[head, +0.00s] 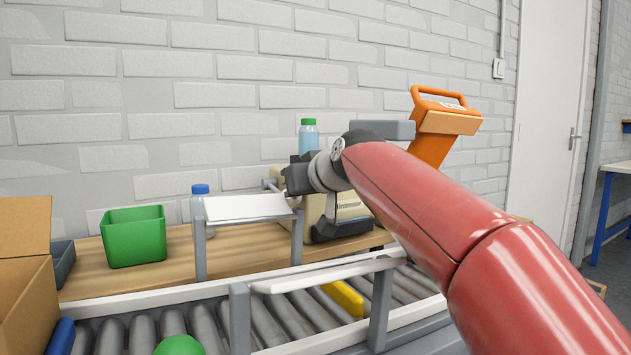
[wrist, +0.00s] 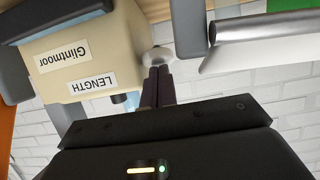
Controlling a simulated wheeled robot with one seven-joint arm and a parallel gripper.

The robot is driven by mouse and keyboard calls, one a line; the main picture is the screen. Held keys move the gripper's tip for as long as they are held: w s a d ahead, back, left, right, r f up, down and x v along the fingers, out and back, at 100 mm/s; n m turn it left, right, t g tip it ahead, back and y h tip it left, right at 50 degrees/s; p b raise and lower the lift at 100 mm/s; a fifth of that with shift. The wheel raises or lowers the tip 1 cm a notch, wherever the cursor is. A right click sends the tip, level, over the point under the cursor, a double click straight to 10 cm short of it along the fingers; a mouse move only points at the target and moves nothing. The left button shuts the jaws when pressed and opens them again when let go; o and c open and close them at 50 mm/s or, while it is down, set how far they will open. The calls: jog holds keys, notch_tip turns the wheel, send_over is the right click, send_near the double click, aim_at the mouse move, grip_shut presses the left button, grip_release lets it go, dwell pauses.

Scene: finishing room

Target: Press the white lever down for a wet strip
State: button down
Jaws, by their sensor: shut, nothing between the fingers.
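The beige dispenser (head: 317,208) stands on the wooden bench, partly hidden by my arm. In the wrist view, which looks upside down, its side (wrist: 95,50) carries labels reading "Glintmoor" and "LENGTH". A pale rounded knob (wrist: 157,55), apparently the end of the white lever, sticks out beside the dispenser. My gripper (wrist: 158,70) is shut and empty, its dark fingertips right at the knob; I cannot tell whether they touch it. In the head view my gripper (head: 288,181) is at the dispenser's left side, next to a small grey-white knob (head: 271,184). No strip is clearly visible.
A white sloped panel (head: 245,207) on grey posts stands just left of the dispenser. A green bin (head: 134,236), a blue-capped bottle (head: 199,205) and a green-capped bottle (head: 308,137) are nearby. A roller conveyor (head: 290,318) runs in front. An orange device (head: 434,147) stands behind my arm.

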jog(key=shift+a, duration=0.1)
jog(key=f+v, duration=0.2)
jog(key=v, duration=0.9)
jog(key=shift+s+d+b, duration=0.3)
jog(key=shift+s+d, duration=0.05)
jog(key=shift+s, duration=0.2)
dwell(0.3)
